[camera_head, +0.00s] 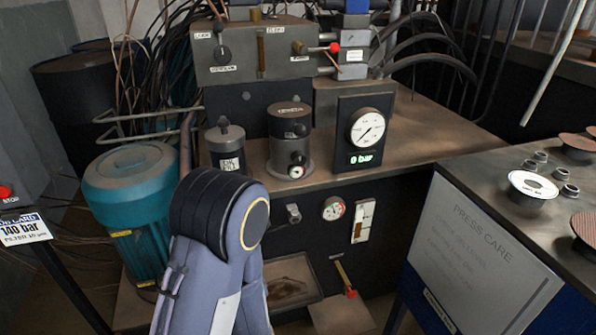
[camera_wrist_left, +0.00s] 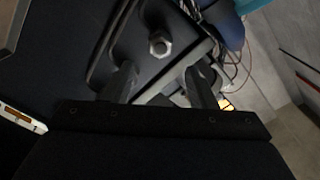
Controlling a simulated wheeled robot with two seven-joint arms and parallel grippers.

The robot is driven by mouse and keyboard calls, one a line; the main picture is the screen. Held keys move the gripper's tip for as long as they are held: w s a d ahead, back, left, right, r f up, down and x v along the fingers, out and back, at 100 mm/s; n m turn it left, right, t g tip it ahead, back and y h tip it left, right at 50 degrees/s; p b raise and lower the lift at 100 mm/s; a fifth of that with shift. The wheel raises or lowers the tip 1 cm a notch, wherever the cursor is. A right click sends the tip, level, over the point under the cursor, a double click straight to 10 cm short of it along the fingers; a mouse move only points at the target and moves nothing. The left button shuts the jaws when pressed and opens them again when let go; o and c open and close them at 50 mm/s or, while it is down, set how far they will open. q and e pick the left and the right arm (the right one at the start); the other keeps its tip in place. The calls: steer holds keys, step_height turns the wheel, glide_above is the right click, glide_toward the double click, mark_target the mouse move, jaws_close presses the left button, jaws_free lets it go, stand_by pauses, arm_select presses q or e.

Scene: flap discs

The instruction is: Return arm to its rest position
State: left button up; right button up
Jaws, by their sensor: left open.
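My left arm (camera_head: 215,255) comes up from the bottom of the head view, bent, with its dark rounded joint in front of the hydraulic unit. Its gripper is hidden in that view. In the left wrist view my left gripper (camera_wrist_left: 161,86) shows two dark fingers spread apart, with nothing held between them. A dark panel with a metal hex fitting (camera_wrist_left: 160,43) lies beyond the fingertips; I cannot tell whether they touch it. My right arm and gripper are not in view.
A teal motor (camera_head: 135,180) stands left of my arm. Behind it is the valve block (camera_head: 255,50) with cables, and a gauge (camera_head: 368,127) reading 0 bar. At right, a table (camera_head: 470,185) carries several discs and small metal parts. A sign stand (camera_head: 25,228) is at far left.

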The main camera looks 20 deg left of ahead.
arm_select(q)
steer(key=s+d+r+n+g+h, duration=0.5)
steer(key=s+d+h, duration=0.15)
steer(key=h, duration=0.65)
steer(key=s+r+g, duration=0.2)
steer(key=s+g, duration=0.2)
steer(key=s, duration=1)
step_height(320, 180, up, 24)
steer(key=s+p, duration=0.1)
steer(key=p, duration=2.4)
steer(key=shift+s+r+g, duration=0.15)
steer(key=shift+s+g, duration=0.05)
steer(key=shift+g, duration=0.1)
steer(key=shift+c, duration=0.3)
